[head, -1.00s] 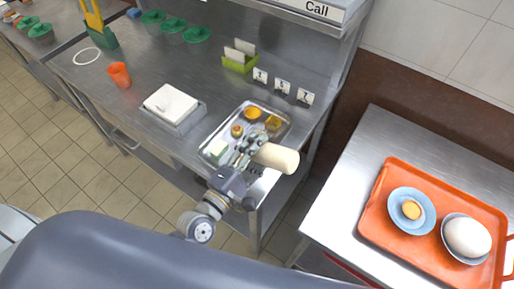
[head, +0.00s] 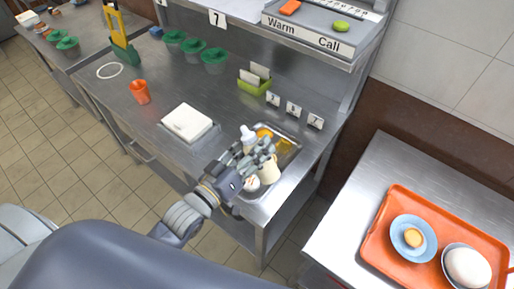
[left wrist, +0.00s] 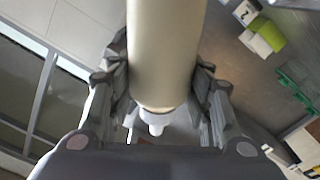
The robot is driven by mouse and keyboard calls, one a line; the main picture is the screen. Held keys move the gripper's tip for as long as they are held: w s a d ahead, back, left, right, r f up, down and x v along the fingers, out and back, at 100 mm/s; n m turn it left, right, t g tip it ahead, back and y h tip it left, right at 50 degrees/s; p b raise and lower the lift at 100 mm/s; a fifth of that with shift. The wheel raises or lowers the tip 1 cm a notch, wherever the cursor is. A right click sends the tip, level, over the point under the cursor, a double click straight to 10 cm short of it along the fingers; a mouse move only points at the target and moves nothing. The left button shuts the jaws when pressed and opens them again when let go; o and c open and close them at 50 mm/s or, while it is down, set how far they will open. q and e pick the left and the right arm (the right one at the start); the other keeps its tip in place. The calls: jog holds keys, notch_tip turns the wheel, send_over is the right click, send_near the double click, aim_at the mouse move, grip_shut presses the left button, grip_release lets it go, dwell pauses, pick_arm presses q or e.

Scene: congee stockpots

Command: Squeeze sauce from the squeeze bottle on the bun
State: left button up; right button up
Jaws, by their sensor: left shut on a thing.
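My left gripper (head: 256,158) is shut on the cream squeeze bottle (head: 269,174) above the steel tray. The bottle's white nozzle end (head: 248,134) points up and away in the head view. The left wrist view shows the cream body (left wrist: 165,50) between both fingers, with the white nozzle (left wrist: 156,124) beyond. A white rounded thing, probably the bun (head: 468,267), sits in a bowl on the orange tray at right. A small yellow-orange round item (head: 413,237) lies on a blue dish beside it. My right gripper is not in view.
The steel tray (head: 291,161) holds food items, partly hidden by my gripper. A gap separates the counter from the right steel table (head: 352,185).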

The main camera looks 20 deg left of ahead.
aim_at(250, 135)
pick_arm(q)
jog(key=r+m+p, duration=0.1)
jog(key=r+p, duration=0.1)
jog(key=r+m+p, duration=0.2)
jog(key=r, duration=0.1)
jog(key=a+r+m+p, duration=0.1)
jog(key=r+m+p, duration=0.1)
jog(key=shift+w+a+r, duration=0.1)
jog(key=shift+w+r, duration=0.1)
jog(key=shift+w, duration=0.05)
jog(key=shift+a+r+m+p, duration=0.2)
jog(key=shift+r+m+p, duration=0.35)
jog(key=shift+m+p, duration=0.25)
jog(key=shift+f, duration=0.1)
